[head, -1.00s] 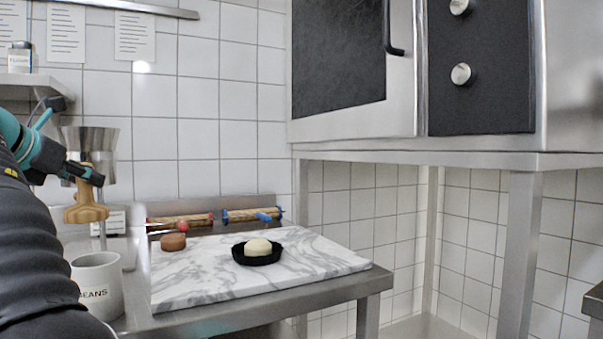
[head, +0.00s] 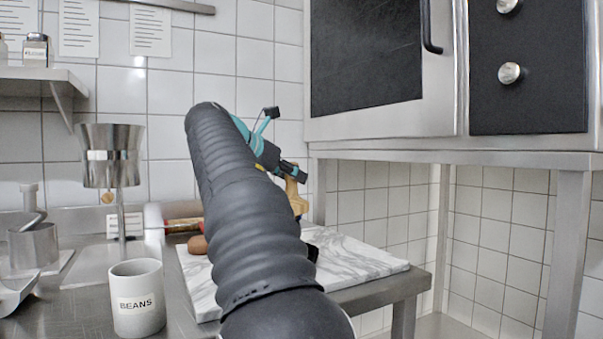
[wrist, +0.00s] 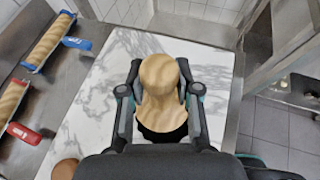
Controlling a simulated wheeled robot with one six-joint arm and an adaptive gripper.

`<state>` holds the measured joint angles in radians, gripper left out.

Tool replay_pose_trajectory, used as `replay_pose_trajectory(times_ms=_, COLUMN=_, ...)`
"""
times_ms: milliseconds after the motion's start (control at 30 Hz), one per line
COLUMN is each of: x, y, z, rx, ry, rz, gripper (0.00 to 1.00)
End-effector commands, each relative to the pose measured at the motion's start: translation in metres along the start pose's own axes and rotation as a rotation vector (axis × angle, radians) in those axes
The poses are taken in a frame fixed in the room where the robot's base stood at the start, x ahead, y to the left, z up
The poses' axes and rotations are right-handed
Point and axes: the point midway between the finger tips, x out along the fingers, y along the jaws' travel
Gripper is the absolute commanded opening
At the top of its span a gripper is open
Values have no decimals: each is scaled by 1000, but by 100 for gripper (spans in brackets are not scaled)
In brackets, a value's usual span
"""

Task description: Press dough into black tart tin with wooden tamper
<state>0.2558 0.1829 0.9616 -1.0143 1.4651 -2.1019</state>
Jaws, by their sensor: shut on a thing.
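My gripper (head: 291,175) is shut on the wooden tamper (head: 296,195), holding it above the marble board. In the wrist view the tamper (wrist: 158,85) sits between both fingers (wrist: 158,95), its rounded wooden body facing the camera. The black tart tin (wrist: 165,134) shows partly below the tamper in that view. In the head view only a dark sliver of the tin (head: 313,252) shows past my arm. The pale dough is hidden now, behind my arm in the head view and by the tamper in the wrist view. I cannot tell whether the tamper touches it.
A marble board (head: 365,262) lies on the steel counter. A brown round piece (head: 197,244) sits at its left. A BEANS mug (head: 137,300) stands front left. An oven (head: 395,60) overhangs at the right.

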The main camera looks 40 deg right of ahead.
Motion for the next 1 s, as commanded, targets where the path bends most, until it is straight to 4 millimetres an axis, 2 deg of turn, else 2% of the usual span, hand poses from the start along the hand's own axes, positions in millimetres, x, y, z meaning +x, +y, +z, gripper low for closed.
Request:
replay_pose_trajectory(times_ms=600, x=25, y=-3, z=-47, rx=2, ry=-1, rz=-5, gripper=0)
replay_pose_trajectory(times_ms=1000, x=31, y=-3, z=-60, rx=2, ry=-1, rz=-4, gripper=0)
